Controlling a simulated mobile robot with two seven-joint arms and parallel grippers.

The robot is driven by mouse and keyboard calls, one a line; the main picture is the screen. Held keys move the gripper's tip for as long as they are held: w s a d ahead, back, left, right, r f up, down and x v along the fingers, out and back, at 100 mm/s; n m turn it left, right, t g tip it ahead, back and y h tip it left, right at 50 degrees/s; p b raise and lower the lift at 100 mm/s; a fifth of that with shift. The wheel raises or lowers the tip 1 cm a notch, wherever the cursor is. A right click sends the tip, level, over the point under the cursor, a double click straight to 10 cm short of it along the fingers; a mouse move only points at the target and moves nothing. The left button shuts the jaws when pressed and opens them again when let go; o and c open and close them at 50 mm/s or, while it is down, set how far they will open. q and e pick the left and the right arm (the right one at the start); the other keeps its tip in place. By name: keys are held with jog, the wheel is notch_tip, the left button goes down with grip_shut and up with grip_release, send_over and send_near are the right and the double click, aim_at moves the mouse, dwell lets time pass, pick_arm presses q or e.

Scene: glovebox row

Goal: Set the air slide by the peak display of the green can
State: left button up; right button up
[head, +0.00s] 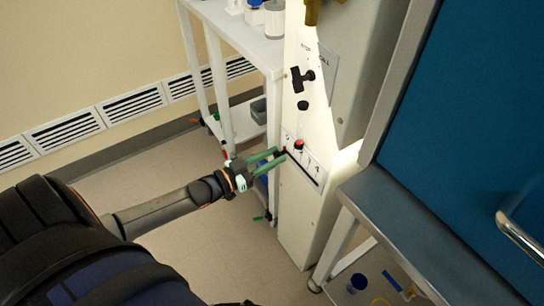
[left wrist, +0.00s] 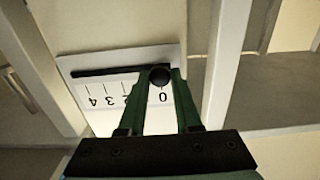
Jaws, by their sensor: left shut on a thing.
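The air slide is a white scale plate (head: 315,172) with a dark slot, on the front of a pale cabinet. In the left wrist view the plate (left wrist: 82,63) shows upside down, with marks from 0 at the right to 4 at the left. The round black slide knob (left wrist: 160,75) is at the 0 end. My left gripper (head: 281,154) has green fingers and is shut on this knob; it also shows in the left wrist view (left wrist: 161,82). I see no green can or peak display that I can make out. My right gripper is not in view.
Above the plate are a red knob (head: 299,145), a black knob (head: 302,105) and a black valve handle (head: 302,78). A white shelf (head: 240,30) with bottles stands left of the cabinet. A grey bench (head: 415,240) with a blue panel (head: 480,120) is at the right.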

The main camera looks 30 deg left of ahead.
pick_arm(q)
grip_shut()
dwell(0.9)
